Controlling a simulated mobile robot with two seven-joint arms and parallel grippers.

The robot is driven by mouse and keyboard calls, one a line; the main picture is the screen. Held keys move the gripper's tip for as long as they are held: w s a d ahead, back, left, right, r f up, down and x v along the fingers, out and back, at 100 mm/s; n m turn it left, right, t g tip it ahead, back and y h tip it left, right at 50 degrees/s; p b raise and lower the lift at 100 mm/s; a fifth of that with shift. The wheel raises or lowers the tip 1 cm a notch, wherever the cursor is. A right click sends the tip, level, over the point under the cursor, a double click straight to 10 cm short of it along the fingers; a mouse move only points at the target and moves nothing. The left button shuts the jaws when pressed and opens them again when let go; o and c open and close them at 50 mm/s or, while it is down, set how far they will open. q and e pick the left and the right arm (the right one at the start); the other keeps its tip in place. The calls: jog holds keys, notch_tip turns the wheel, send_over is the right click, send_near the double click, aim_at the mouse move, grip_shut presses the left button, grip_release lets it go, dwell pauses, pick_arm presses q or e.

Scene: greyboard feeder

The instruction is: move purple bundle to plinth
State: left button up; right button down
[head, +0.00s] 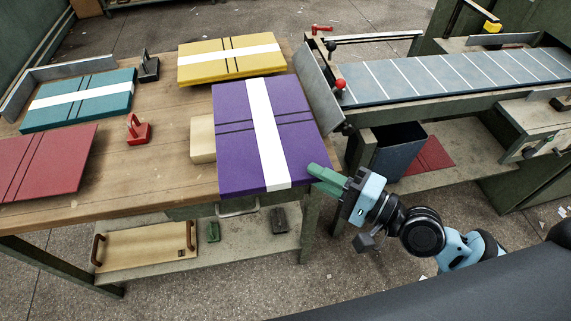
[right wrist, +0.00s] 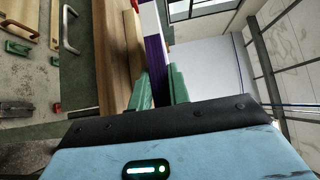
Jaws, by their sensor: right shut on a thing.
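The purple bundle (head: 236,145) is a flat purple slab with a white band and two dark lines. It is at the right end of the wooden table in the head view. My right gripper (head: 322,178) is shut on its near right corner. In the right wrist view the bundle's purple edge (right wrist: 156,70) sits between the green fingers (right wrist: 161,88). A pale wooden block (head: 202,138), perhaps the plinth, shows at the bundle's left edge and is partly hidden by it. I cannot tell whether the bundle rests on it. My left gripper is not in view.
A yellow bundle (head: 205,62), a teal bundle (head: 75,105) and a red bundle (head: 40,165) lie on the table (head: 165,175). A red clamp-like tool (head: 138,131) and a dark holder (head: 149,68) stand between them. A roller-like conveyor (head: 450,75) lies to the right behind a grey plate (head: 317,88).

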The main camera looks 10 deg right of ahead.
aim_at(285, 158)
jog(key=p+x, duration=0.1)
jog(key=x, duration=0.7)
jog(key=shift+w+d+f, duration=0.1)
jog(key=shift+w+f, duration=0.1)
jog(key=shift+w, duration=0.05)
notch_tip(285, 158, down, 3)
jog(key=shift+f+b, duration=0.25)
jog(key=shift+b, duration=0.8)
jog(key=shift+f, duration=0.15)
jog(key=c, duration=1.6)
grip_release()
jog(key=shift+f, duration=0.2)
jog(key=shift+c, duration=0.2)
jog(key=o, duration=0.3)
jog(key=shift+s, duration=0.1)
jog(key=shift+r, duration=0.1)
